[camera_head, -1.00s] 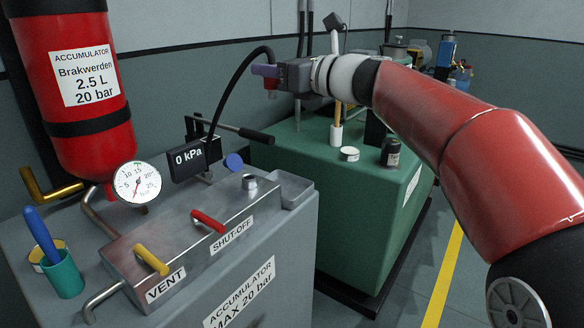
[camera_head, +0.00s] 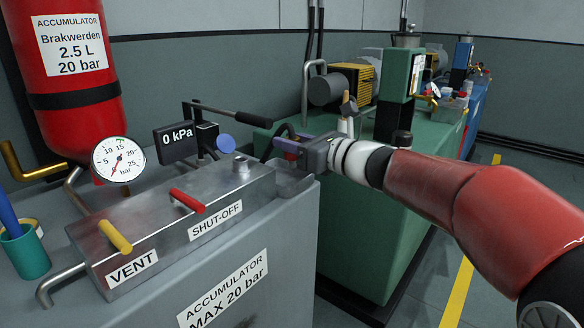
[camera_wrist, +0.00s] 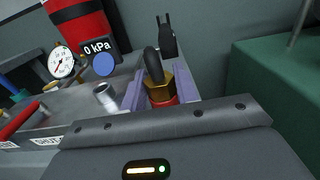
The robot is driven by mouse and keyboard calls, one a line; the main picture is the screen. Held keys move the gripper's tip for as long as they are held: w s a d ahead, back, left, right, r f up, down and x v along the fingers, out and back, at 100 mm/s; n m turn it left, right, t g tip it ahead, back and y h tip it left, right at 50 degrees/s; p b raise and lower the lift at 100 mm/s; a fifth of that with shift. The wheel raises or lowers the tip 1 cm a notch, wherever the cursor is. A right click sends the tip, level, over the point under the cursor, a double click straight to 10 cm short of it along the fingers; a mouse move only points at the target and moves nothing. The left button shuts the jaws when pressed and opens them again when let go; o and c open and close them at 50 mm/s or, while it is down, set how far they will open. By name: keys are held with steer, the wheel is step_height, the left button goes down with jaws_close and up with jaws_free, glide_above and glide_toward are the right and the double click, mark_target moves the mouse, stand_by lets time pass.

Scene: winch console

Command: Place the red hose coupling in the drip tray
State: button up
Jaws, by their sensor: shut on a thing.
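My gripper (camera_head: 286,147) is shut on the red hose coupling (camera_wrist: 163,101). In the wrist view the coupling sits between the two purple fingers, with a brass hex nut (camera_wrist: 160,89) and black hose above its red part. In the head view the coupling is mostly hidden by the fingers. The drip tray (camera_head: 296,186) is the small grey metal tray at the right end of the accumulator console. My gripper is just above the tray in the head view; whether the coupling touches it I cannot tell.
A bare metal stub (camera_head: 241,163) stands on the valve block left of the tray. The red shut-off lever (camera_head: 187,200), yellow vent lever (camera_head: 115,236) and 0 kPa display (camera_head: 176,142) are farther left. A green tank (camera_head: 350,225) stands close to the right.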

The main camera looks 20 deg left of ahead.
mark_target(295, 162)
steer(key=shift+f+b, duration=0.5)
steer(key=shift+f, duration=1.7)
steer(key=shift+f, duration=0.25)
steer(key=o, duration=0.9)
steer(key=shift+r, duration=0.1)
steer(key=shift+r, duration=0.15)
steer(key=shift+d, duration=0.25)
steer(key=v, duration=1.1)
steer(key=shift+s+d, duration=0.2)
steer(key=shift+d, duration=0.1)
